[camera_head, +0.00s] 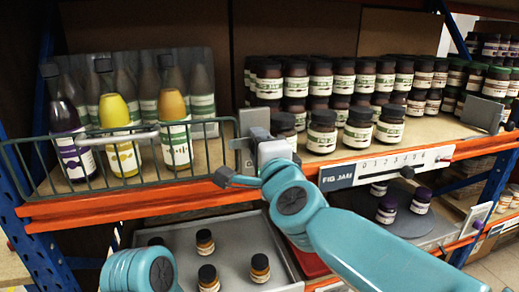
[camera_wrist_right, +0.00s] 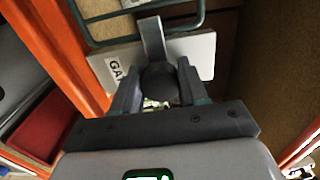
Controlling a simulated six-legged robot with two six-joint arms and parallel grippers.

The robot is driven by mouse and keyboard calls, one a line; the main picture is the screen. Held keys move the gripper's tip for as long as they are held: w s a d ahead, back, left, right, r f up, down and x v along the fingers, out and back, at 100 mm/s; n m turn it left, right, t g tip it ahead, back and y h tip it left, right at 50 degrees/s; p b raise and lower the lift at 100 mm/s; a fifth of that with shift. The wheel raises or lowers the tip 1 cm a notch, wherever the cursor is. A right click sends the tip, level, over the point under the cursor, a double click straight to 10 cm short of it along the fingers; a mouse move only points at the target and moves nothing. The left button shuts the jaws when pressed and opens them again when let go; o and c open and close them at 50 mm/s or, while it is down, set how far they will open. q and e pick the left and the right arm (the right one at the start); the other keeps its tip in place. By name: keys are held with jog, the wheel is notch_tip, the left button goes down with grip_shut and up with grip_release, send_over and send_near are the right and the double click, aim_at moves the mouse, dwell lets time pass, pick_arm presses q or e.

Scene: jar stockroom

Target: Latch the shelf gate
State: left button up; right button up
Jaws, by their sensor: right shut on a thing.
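The shelf gate (camera_head: 118,137), a dark green wire frame with a pale bar, stands across the front of the left shelf bay. A grey latch plate (camera_head: 253,121) is at its right end. In the right wrist view, a pale plate (camera_wrist_right: 198,52) with a partly hidden label carries a grey lever (camera_wrist_right: 152,38) ending in a dark round knob (camera_wrist_right: 158,82). My right gripper (camera_head: 258,140) is at the gate's right end; in its wrist view (camera_wrist_right: 158,92) its fingers are shut on the knob. My left gripper is not in view. The latch's engagement is hidden.
Purple, yellow and orange-topped bottles (camera_head: 122,135) stand behind the gate. Dark jars (camera_head: 322,131) crowd the bay to the right. An orange shelf edge (camera_head: 130,205) runs below the gate. A grey tray (camera_head: 228,237) with several jars lies on the lower shelf.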

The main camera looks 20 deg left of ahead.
dwell(0.4)
jog(key=o, duration=1)
jog(key=shift+s+d, duration=0.1)
jog(key=shift+s, duration=0.1)
jog(key=b+v, duration=0.1)
jog(key=v, duration=1.5)
jog(key=shift+w, duration=0.1)
